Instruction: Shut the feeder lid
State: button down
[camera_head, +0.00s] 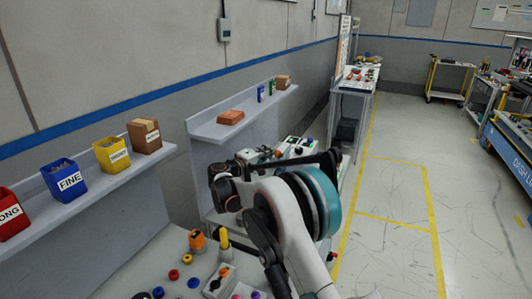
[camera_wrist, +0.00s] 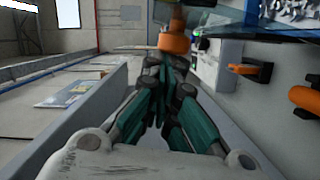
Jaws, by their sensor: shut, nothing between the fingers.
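My gripper (camera_wrist: 172,68) shows in the wrist view with its teal fingers drawn together and nothing between them. An orange, rounded part (camera_wrist: 174,42) is just beyond the fingertips; I cannot tell whether they touch it. A pale, glassy panel (camera_wrist: 230,18) lies beside it at the upper right and may be the feeder lid, but I cannot tell for sure. In the head view my arm covers much of the bench behind it, and no feeder lid can be made out there.
Orange handle-like parts (camera_wrist: 250,71) sit right of the fingers. In the head view, a shelf (camera_head: 108,188) at left carries red, blue (camera_head: 65,181) and yellow (camera_head: 112,156) bins and a cardboard box (camera_head: 145,137). Small coloured parts lie on the near bench. The floor (camera_head: 395,190) at right is clear.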

aim_at(288, 155)
jog(key=shift+s+d+r, duration=0.1)
jog(key=shift+d, duration=0.15)
jog(key=s+d+f+m+y+b, duration=0.1)
jog(key=s+d+f+m+y, duration=0.1)
jog(key=d+m, duration=0.5)
jog(key=s+d+f+m+y+b, duration=0.1)
jog(key=s+d+f+m+y, duration=0.2)
jog(key=d+m, duration=0.4)
jog(key=shift+d+f+b, duration=0.2)
jog(key=shift+f+b, duration=0.05)
jog(key=shift+b, duration=0.15)
jog(key=shift+s, duration=0.1)
dwell(0.6)
